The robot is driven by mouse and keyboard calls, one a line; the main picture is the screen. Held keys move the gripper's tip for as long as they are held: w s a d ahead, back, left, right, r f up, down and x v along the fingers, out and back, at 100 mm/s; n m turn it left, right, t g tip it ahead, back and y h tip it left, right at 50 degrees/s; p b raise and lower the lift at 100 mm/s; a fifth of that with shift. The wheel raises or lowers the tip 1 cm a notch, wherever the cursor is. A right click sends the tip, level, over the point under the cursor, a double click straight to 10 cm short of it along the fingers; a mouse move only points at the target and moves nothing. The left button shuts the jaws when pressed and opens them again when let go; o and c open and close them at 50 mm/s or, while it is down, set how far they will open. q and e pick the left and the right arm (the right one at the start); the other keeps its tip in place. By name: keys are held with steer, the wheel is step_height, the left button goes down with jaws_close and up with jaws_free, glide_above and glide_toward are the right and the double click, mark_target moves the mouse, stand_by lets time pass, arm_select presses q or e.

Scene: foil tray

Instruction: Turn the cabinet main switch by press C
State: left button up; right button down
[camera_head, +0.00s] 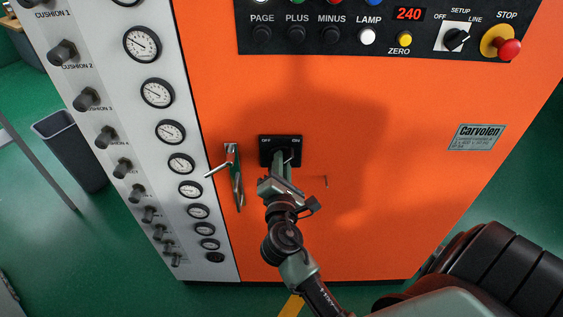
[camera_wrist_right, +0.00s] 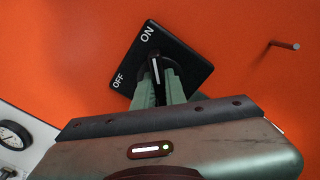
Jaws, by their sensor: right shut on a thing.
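The main switch is a black square plate (camera_head: 292,141) marked OFF on its left and ON on its right, low on the orange cabinet front. It also shows in the right wrist view (camera_wrist_right: 190,66), tilted there. My right gripper (camera_head: 281,163) reaches it from below. Its two green-grey fingers (camera_wrist_right: 161,92) are shut on the black knob (camera_wrist_right: 156,68) at the plate's middle. A white line on the knob shows between the fingers, its upper end roughly toward the ON label in the wrist view. The fingers and wrist hide part of the knob. My left gripper is out of view.
A metal lever handle (camera_head: 233,175) sits just left of the switch. A small pin (camera_head: 326,182) sticks out at its right, also in the wrist view (camera_wrist_right: 284,45). A button panel (camera_head: 380,45) with a red stop button is above. A grey bin (camera_head: 73,150) stands left.

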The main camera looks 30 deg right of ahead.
steer(key=c, duration=1.5)
jaws_free()
steer(key=shift+o, duration=0.2)
steer(key=b+v, duration=0.2)
steer(key=v, duration=0.5)
steer(key=shift+s+a, duration=0.3)
steer(key=shift+f, duration=0.1)
